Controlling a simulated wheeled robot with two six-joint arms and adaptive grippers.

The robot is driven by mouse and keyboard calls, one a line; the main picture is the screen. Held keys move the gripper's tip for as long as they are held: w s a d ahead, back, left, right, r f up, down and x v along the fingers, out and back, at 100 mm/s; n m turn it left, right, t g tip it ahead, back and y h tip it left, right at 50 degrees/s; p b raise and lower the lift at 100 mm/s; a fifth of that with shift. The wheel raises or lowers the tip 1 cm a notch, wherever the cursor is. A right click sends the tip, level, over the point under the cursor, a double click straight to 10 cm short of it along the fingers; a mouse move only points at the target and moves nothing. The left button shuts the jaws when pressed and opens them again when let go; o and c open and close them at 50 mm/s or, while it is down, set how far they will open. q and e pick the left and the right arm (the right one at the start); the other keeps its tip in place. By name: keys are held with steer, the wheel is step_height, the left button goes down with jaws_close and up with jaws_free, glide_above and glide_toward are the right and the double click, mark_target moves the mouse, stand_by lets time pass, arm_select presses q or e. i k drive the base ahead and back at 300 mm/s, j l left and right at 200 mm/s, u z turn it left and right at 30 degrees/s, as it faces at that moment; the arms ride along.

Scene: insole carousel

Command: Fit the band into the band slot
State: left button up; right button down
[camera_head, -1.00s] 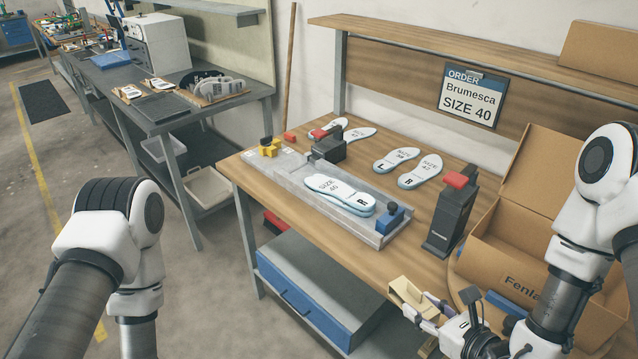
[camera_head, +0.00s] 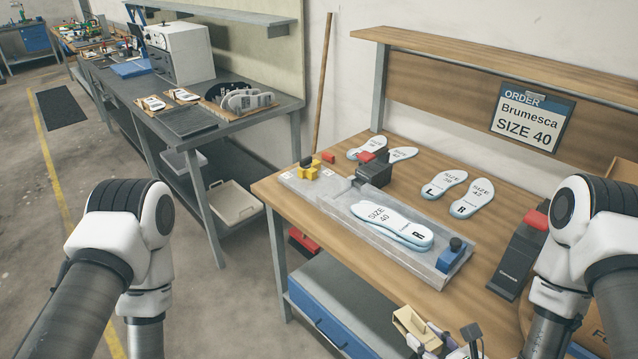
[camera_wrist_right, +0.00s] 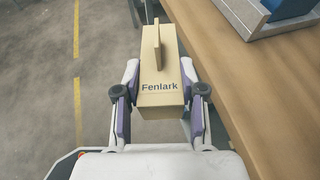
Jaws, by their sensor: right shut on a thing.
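The band appears to be the tan cardboard piece marked "Fenlark" (camera_wrist_right: 160,87), also low in the head view (camera_head: 412,322). My right gripper (camera_wrist_right: 160,98) is shut on it, one finger on each side, with a thin upright flap standing at its far end. It is held off the table's front edge, above the floor. I cannot make out the band slot for certain. A grey fixture (camera_head: 345,222) on the wooden table holds a pair of stacked size 40 insoles (camera_head: 385,222), R on top. My left gripper is out of view.
A blue block (camera_head: 452,257) sits at the fixture's right end, a yellow block (camera_head: 307,172) at its left. A black, red-topped clamp (camera_head: 374,172) stands behind. Size 42 insoles (camera_head: 474,197) and a black, red-topped device (camera_head: 520,252) stand right. An order sign (camera_head: 530,118) reads Brumesca SIZE 40.

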mark_target(345, 197)
steer(key=i+j+z, duration=0.1)
steer(key=j, duration=0.3)
steer(key=i+j, duration=0.3)
steer(key=i+j+z, duration=0.15)
steer(key=j, duration=0.3)
steer(key=i+j, duration=0.25)
steer(key=j, duration=0.15)
steer(key=i+j+z, duration=0.15)
steer(key=j, duration=0.3)
steer(key=i+j+z, duration=0.1)
steer(key=j, duration=0.3)
steer(key=i+j, duration=0.2)
steer(key=j, duration=0.25)
steer(key=i+j+z, duration=0.15)
steer(key=j, duration=0.3)
